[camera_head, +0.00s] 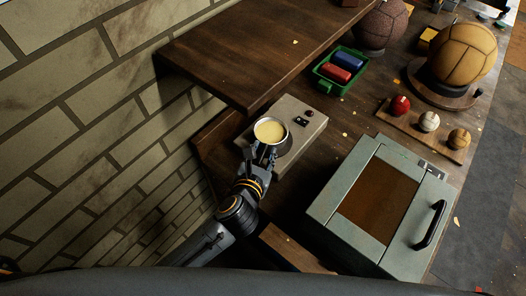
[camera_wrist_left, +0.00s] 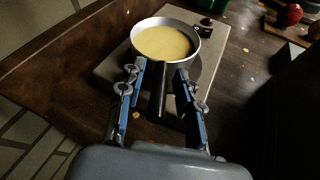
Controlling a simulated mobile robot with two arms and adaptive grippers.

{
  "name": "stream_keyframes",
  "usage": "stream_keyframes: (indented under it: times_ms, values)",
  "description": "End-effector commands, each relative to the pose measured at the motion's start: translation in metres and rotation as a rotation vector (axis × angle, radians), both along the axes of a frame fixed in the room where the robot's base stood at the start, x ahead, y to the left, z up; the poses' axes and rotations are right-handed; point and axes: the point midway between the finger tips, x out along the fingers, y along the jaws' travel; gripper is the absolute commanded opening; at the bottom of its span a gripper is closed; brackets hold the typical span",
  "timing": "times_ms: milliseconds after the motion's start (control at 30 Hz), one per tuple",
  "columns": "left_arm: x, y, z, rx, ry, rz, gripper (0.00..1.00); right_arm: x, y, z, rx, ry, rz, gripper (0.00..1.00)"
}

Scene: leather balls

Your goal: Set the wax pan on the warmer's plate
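The wax pan (camera_head: 270,130), a round metal pan of pale yellow wax, is level over the left part of the beige warmer (camera_head: 300,137). The pan hides the warmer's plate; I cannot tell for sure whether it rests fully on it. In the left wrist view the pan (camera_wrist_left: 166,43) is ahead, its dark handle (camera_wrist_left: 158,92) pointing back toward me. My left gripper (camera_head: 262,153) is at the handle. In the wrist view its fingers (camera_wrist_left: 160,80) stand on either side of the handle, with gaps visible, so it looks open. My right gripper is not in view.
A wooden shelf (camera_head: 262,45) overhangs behind the warmer, near the brick wall (camera_head: 100,130). A green tray (camera_head: 331,86) holds red and blue items. A large green box with a black handle (camera_head: 325,195) stands at right. Several balls sit further back.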

Motion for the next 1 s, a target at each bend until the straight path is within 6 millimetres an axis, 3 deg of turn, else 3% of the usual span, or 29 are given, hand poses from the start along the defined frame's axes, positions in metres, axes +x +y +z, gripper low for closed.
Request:
stream_keyframes:
  times_ms: [367,800,1000]
  values:
    - [-0.005,0.0,0.003,-0.001,0.002,-0.001,0.37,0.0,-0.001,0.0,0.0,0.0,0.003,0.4]
    - [-0.084,0.015,0.033,-0.003,0.003,-0.001,0.37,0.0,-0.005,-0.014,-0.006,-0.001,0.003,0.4]
    - [-0.106,0.019,0.044,-0.001,0.002,-0.001,0.37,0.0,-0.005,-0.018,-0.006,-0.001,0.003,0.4]
